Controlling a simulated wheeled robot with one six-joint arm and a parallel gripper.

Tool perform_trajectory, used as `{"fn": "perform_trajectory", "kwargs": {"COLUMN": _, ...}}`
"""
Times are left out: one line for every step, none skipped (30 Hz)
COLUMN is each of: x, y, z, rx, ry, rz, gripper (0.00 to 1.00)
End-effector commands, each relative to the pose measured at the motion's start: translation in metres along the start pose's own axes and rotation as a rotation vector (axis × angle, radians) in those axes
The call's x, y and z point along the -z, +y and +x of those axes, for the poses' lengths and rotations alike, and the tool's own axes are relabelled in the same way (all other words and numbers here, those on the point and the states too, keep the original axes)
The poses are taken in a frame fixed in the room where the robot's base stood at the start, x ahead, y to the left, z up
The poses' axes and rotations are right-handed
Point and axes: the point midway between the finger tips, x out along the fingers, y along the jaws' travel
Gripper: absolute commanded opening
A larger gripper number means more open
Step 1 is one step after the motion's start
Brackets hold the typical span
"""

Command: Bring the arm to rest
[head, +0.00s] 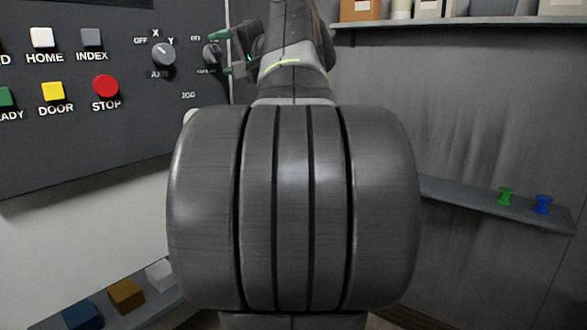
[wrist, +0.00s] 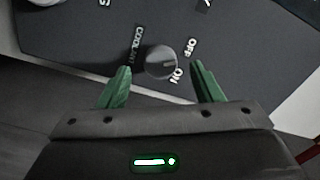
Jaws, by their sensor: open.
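My gripper (wrist: 160,82) is open, with its two green fingers spread. In the wrist view a round dark knob (wrist: 161,62) lies between and just beyond the fingertips, with the labels COOLANT, OFF and ON around it. I cannot tell whether a finger touches it. In the head view my gripper (head: 229,54) is at the right edge of the control panel (head: 120,140), close to the coolant knob (head: 212,55). My own arm fills the middle of the head view and hides what is behind it.
The panel also carries an axis knob (head: 164,55), a red STOP button (head: 106,86) and a yellow DOOR button (head: 53,91). A shelf (head: 450,22) with boxes is at upper right. A lower ledge (head: 460,192) holds green and blue pegs. Coloured blocks (head: 126,295) sit at lower left.

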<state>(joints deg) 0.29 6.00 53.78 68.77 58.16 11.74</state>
Motion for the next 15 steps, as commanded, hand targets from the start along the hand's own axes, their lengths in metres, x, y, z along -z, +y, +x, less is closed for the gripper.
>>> {"fn": "perform_trajectory", "kwargs": {"x": -0.001, "y": -0.001, "z": 0.008, "rx": 0.001, "ry": -0.003, "rz": 0.0, "gripper": 0.59}}
{"fn": "perform_trajectory", "kwargs": {"x": 0.0, "y": -0.001, "z": 0.012, "rx": 0.001, "ry": -0.003, "rz": 0.0, "gripper": 0.59}}
{"fn": "perform_trajectory", "kwargs": {"x": 0.0, "y": -0.001, "z": 0.017, "rx": 0.0, "ry": -0.003, "rz": 0.001, "gripper": 0.59}}
{"fn": "perform_trajectory", "kwargs": {"x": 0.0, "y": -0.001, "z": 0.02, "rx": 0.001, "ry": -0.003, "rz": 0.001, "gripper": 0.59}}
{"fn": "perform_trajectory", "kwargs": {"x": 0.0, "y": -0.001, "z": 0.023, "rx": 0.001, "ry": -0.002, "rz": 0.0, "gripper": 0.59}}
{"fn": "perform_trajectory", "kwargs": {"x": 0.0, "y": -0.001, "z": 0.026, "rx": 0.001, "ry": -0.001, "rz": 0.0, "gripper": 0.59}}
{"fn": "perform_trajectory", "kwargs": {"x": 0.0, "y": -0.001, "z": 0.027, "rx": 0.0, "ry": 0.0, "rz": 0.0, "gripper": 0.59}}
{"fn": "perform_trajectory", "kwargs": {"x": 0.0, "y": -0.001, "z": 0.029, "rx": 0.0, "ry": 0.0, "rz": 0.0, "gripper": 0.59}}
{"fn": "perform_trajectory", "kwargs": {"x": 0.0, "y": -0.001, "z": 0.031, "rx": 0.0, "ry": 0.0, "rz": 0.0, "gripper": 0.59}}
{"fn": "perform_trajectory", "kwargs": {"x": 0.0, "y": -0.001, "z": 0.032, "rx": 0.0, "ry": 0.0, "rz": 0.0, "gripper": 0.59}}
{"fn": "perform_trajectory", "kwargs": {"x": 0.0, "y": -0.001, "z": 0.033, "rx": 0.0, "ry": 0.0, "rz": 0.0, "gripper": 0.59}}
{"fn": "perform_trajectory", "kwargs": {"x": 0.0, "y": 0.0, "z": 0.033, "rx": 0.0, "ry": 0.0, "rz": 0.0, "gripper": 0.59}}
{"fn": "perform_trajectory", "kwargs": {"x": 0.0, "y": 0.0, "z": 0.034, "rx": 0.0, "ry": 0.0, "rz": 0.0, "gripper": 0.59}}
{"fn": "perform_trajectory", "kwargs": {"x": 0.0, "y": 0.0, "z": 0.034, "rx": 0.0, "ry": 0.0, "rz": 0.0, "gripper": 0.59}}
{"fn": "perform_trajectory", "kwargs": {"x": 0.0, "y": 0.0, "z": 0.034, "rx": 0.0, "ry": 0.001, "rz": 0.0, "gripper": 0.59}}
